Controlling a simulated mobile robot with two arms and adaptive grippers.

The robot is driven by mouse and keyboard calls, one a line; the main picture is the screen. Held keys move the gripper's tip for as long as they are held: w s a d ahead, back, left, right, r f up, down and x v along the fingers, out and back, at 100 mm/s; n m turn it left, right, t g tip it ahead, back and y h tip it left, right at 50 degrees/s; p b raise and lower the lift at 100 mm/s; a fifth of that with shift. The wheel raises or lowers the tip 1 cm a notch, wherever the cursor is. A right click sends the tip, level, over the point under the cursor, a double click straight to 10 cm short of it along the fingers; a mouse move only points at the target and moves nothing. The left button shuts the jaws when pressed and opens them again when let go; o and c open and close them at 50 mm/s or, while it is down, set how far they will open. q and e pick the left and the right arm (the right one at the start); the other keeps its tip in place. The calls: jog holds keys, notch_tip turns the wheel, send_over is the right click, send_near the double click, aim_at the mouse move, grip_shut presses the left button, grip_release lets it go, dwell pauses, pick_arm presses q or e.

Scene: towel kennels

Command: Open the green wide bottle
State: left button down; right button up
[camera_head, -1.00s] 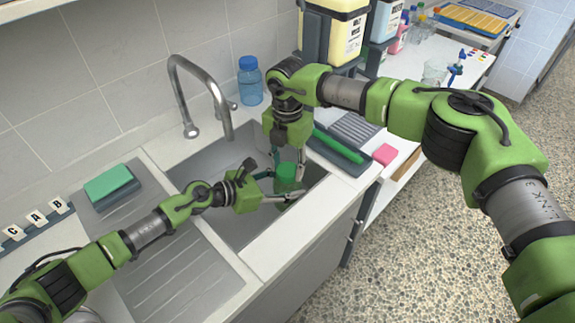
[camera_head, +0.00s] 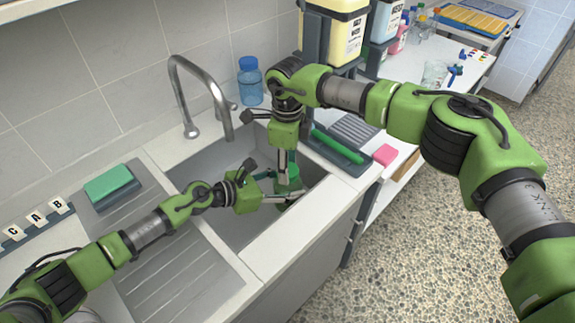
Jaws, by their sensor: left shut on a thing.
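The green wide bottle (camera_head: 289,182) stands in the sink, toward its right end, and is partly hidden by both grippers. My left gripper (camera_head: 281,198) reaches in from the left and is shut on the bottle, low on its side. My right gripper (camera_head: 286,168) points straight down over the bottle's top, with its fingers at the cap. The cap is mostly hidden, and I cannot tell whether the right fingers are closed on it.
A steel faucet (camera_head: 205,85) arches over the sink (camera_head: 215,165). A green sponge (camera_head: 108,182) lies on the left. A pink block (camera_head: 385,154) and a tray with a green bar (camera_head: 338,146) are right of the sink.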

pick_arm(q)
jog(key=shift+f, duration=0.1)
pick_arm(e)
jog(key=n, duration=1)
jog(key=shift+n, duration=0.3)
jog(key=n, duration=1)
jog(key=shift+n, duration=0.3)
jog(key=shift+r, duration=0.3)
jog(key=shift+r, duration=0.9)
